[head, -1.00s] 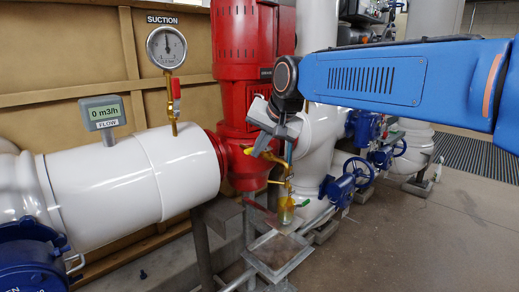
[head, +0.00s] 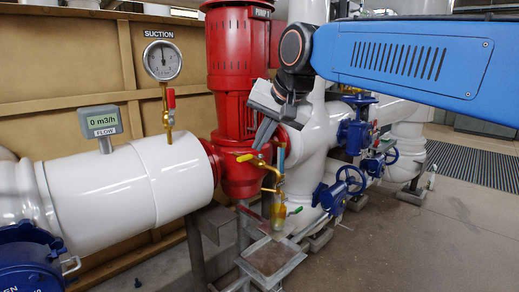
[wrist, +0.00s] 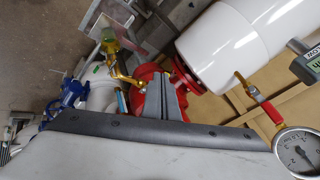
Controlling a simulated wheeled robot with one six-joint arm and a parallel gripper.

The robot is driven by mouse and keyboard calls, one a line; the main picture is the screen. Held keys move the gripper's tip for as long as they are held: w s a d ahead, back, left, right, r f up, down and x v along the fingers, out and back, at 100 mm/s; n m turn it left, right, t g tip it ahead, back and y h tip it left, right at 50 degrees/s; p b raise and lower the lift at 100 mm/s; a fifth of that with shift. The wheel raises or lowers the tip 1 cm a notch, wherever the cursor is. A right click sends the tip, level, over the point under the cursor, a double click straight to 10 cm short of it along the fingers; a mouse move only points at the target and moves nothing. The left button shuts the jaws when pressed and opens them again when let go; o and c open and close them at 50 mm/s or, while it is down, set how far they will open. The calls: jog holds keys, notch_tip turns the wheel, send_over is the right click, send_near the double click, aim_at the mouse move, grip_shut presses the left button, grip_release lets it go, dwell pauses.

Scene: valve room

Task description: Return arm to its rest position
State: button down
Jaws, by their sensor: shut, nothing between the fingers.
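My gripper (head: 261,144) is at the end of my blue arm, in front of the red pump (head: 238,70) in the head view. Its grey fingers are together and hold nothing. They also show closed in the wrist view (wrist: 167,78), in front of the red pump casing. The tap shows beyond the fingers in the wrist view (wrist: 122,75). I see no clear contact between fingers and tap.
A suction gauge (head: 162,60) with a red-handled valve (head: 171,98) stands above the white pipe (head: 150,185), beside a flow display (head: 100,121). A metal tray (head: 270,258) is below the tap. Blue valve handwheels (head: 350,181) are to the right.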

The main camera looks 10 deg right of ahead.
jog(key=shift+s+r, duration=0.3)
jog(key=shift+r, duration=0.05)
jog(key=shift+f, duration=0.1)
jog(key=s+d+f+n+h, duration=0.1)
jog(key=s+d+f, duration=0.5)
jog(key=f, duration=0.3)
jog(key=s+d+f+n+g+h, duration=0.1)
jog(key=s+d+f, duration=0.5)
jog(key=s+f, duration=0.3)
jog(key=s+d+f+n+h, duration=0.1)
jog(key=s+d+f, duration=0.6)
jog(key=f, duration=0.4)
jog(key=shift+s+f+n+g, duration=0.25)
jog(key=shift+s+n+g, duration=0.15)
jog(key=shift+s, duration=0.05)
jog(key=shift+a, duration=0.15)
